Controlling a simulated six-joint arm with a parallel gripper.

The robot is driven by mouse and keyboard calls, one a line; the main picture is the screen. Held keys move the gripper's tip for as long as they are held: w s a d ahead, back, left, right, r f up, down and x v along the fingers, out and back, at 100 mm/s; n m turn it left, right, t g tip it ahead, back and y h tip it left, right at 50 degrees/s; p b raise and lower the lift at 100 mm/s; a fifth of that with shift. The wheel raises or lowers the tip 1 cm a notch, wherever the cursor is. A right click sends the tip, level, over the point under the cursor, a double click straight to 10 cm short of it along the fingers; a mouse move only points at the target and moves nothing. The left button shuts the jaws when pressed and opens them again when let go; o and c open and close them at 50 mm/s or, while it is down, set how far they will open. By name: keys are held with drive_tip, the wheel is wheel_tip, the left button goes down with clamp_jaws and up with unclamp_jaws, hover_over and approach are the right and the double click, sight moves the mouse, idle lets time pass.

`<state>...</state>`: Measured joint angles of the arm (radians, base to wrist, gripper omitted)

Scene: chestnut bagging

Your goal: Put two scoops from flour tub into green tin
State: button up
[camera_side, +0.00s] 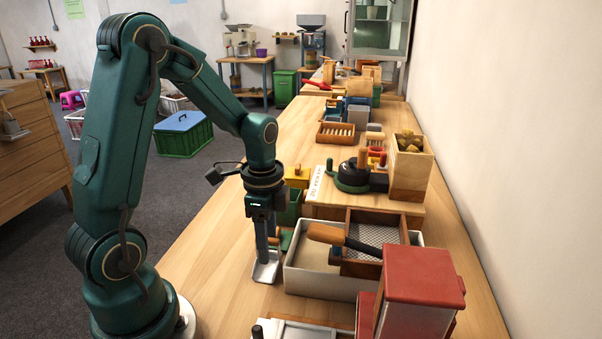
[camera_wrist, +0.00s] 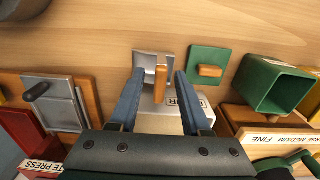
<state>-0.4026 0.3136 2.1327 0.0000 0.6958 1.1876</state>
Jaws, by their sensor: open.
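My gripper (camera_wrist: 159,74) is open and points down over a small metal scoop (camera_wrist: 150,63) with a wooden handle (camera_wrist: 160,84). Its blue fingers stand on either side of the handle, with a gap showing on both sides. In the side view the scoop's pale pan (camera_side: 266,271) sits on the table below my gripper (camera_side: 264,250), left of a white tub (camera_side: 322,285). A partly hidden label ending in "UR" (camera_wrist: 198,103) shows behind the right finger. The green tin (camera_wrist: 279,84) is open, to the right; it also shows in the side view (camera_side: 290,210).
A green lid (camera_wrist: 208,57) with a wooden knob lies between scoop and tin. A wood-framed sieve (camera_side: 368,224) and a dark tool with an orange handle (camera_side: 327,234) rest over the white tub. A red box (camera_side: 424,278) stands in front. Bare table lies left of the scoop.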

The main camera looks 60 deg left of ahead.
clamp_jaws()
drive_tip(key=shift+r, duration=2.55)
